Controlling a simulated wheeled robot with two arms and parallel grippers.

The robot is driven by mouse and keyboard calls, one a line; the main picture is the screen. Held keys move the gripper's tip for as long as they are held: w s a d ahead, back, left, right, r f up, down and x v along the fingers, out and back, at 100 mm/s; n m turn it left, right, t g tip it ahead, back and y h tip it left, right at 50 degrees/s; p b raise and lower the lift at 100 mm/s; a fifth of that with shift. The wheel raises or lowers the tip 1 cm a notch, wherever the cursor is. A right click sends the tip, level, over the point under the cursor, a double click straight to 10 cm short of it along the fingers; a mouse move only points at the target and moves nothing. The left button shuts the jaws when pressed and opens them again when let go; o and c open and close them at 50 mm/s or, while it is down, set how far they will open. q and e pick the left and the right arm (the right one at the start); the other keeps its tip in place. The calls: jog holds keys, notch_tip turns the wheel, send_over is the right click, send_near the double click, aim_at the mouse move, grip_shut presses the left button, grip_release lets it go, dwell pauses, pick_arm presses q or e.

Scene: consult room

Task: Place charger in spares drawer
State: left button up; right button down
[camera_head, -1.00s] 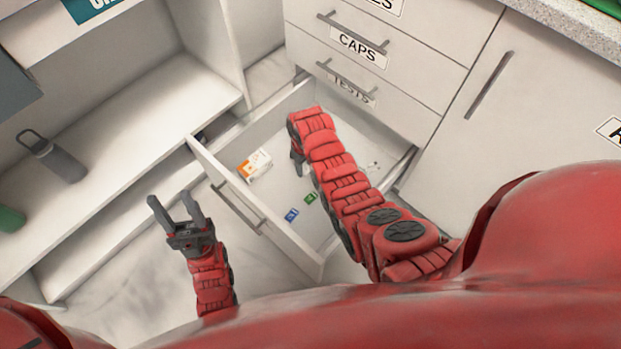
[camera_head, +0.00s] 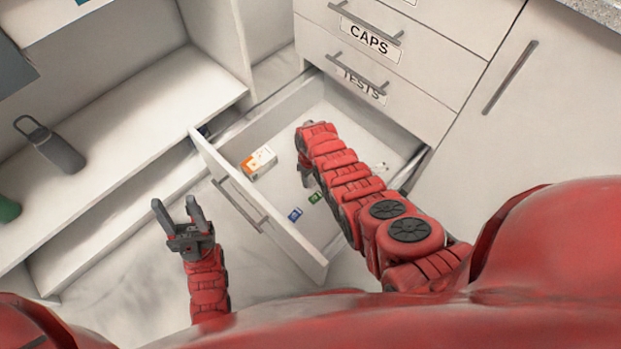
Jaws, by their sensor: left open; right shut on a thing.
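An open white drawer (camera_head: 228,172) is pulled out at the bottom of the cabinet; its label does not show. My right arm reaches over it from the right. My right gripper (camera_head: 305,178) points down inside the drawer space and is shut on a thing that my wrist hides. I cannot make out the charger, nor whether the held thing touches the drawer floor. My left gripper (camera_head: 179,212) is open and empty, left of the drawer front and apart from it.
The drawer holds an orange and white box (camera_head: 258,162), a blue item (camera_head: 295,214), a green item (camera_head: 315,197) and small white bits (camera_head: 378,167). Shut drawers labelled CAPS (camera_head: 369,40) and TESTS (camera_head: 362,84) are above. A grey bottle (camera_head: 58,150) stands on the left shelf.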

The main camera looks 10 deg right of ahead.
jog(key=c, duration=0.9)
grip_release()
jog(key=shift+f, duration=0.2)
jog(key=o, duration=0.5)
